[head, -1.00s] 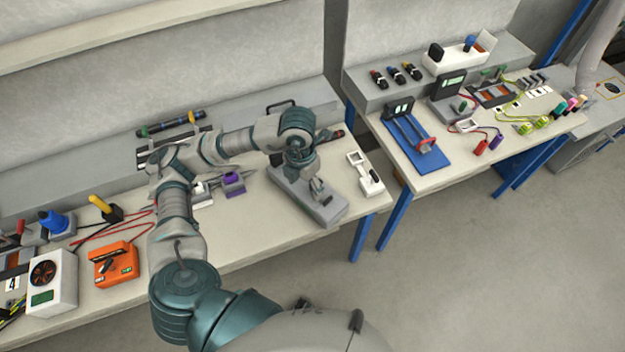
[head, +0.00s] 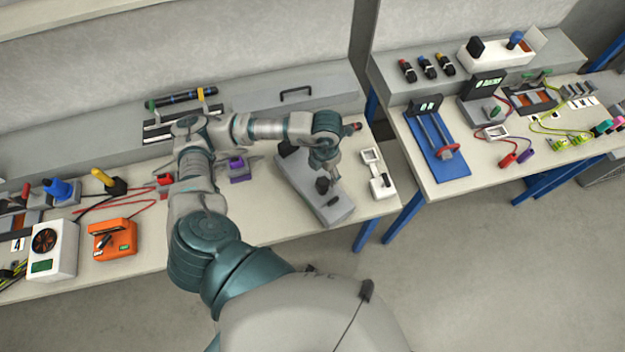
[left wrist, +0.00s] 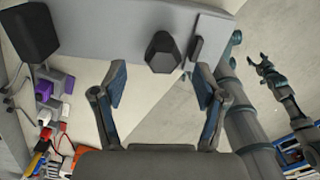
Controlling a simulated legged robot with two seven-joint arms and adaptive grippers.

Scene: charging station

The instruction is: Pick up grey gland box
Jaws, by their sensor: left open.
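The grey gland box (head: 310,193) is a long grey block lying at an angle near the right end of the left table. A black gland (head: 323,185) stands on its top, and a larger black part sits at its far end. My left gripper (head: 333,178) is over the box, its fingers small in the head view. In the left wrist view, the gripper (left wrist: 162,84) is open and empty, and the grey box (left wrist: 110,30) with its black gland (left wrist: 163,52) lies beyond the fingertips. My right gripper (left wrist: 262,62) shows small at the right of the left wrist view, its jaw state unclear.
A white device (head: 381,186) stands just right of the box, near the table's end. A purple-topped block (head: 238,170) stands to the left, and an orange device (head: 112,240) farther left. A grey ledge (head: 300,108) runs behind. A gap separates this table from the right one.

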